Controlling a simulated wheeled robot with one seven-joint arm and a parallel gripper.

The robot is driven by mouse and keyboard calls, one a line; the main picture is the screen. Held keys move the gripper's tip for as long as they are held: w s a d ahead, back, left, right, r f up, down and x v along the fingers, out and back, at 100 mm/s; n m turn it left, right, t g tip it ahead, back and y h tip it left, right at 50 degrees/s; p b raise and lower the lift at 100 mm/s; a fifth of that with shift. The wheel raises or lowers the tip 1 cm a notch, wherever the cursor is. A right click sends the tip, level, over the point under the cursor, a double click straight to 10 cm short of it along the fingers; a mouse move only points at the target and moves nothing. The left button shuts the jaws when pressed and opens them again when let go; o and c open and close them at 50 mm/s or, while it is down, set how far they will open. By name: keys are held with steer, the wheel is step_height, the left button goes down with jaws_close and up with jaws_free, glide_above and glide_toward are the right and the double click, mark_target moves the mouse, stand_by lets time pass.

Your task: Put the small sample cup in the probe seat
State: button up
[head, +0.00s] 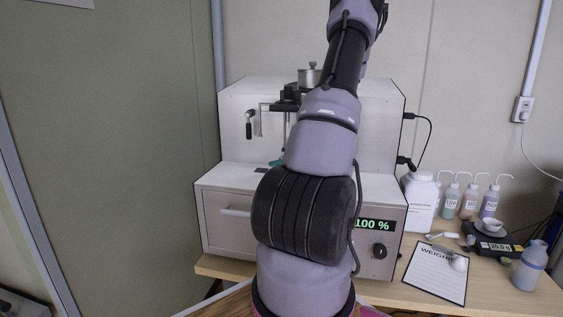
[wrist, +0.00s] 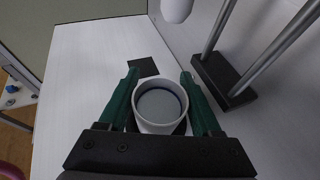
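The small sample cup (wrist: 160,107) is white and round, with grey contents, and shows upright in the wrist view. My gripper (wrist: 159,76) has green fingers on both sides of the cup, apparently against its wall. A dark shape shows partly below the cup; I cannot tell whether it is a seat or shadow. A dark square patch (wrist: 143,66) lies on the white surface just beyond the fingertips. A white rounded probe-like part (wrist: 176,9) hangs at the top of the wrist view. In the head view my arm hides the cup; only a green bit of my gripper (head: 276,162) shows.
A black block with two metal rods (wrist: 222,80) stands right of my gripper. The white analyser (head: 230,181) carries a lever (head: 249,126) and a "100 %" display (head: 374,225). Bottles (head: 469,202), a clipboard (head: 436,274) and a scale (head: 490,240) occupy the bench at right.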

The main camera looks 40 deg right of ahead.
steer(key=shift+r, duration=0.1)
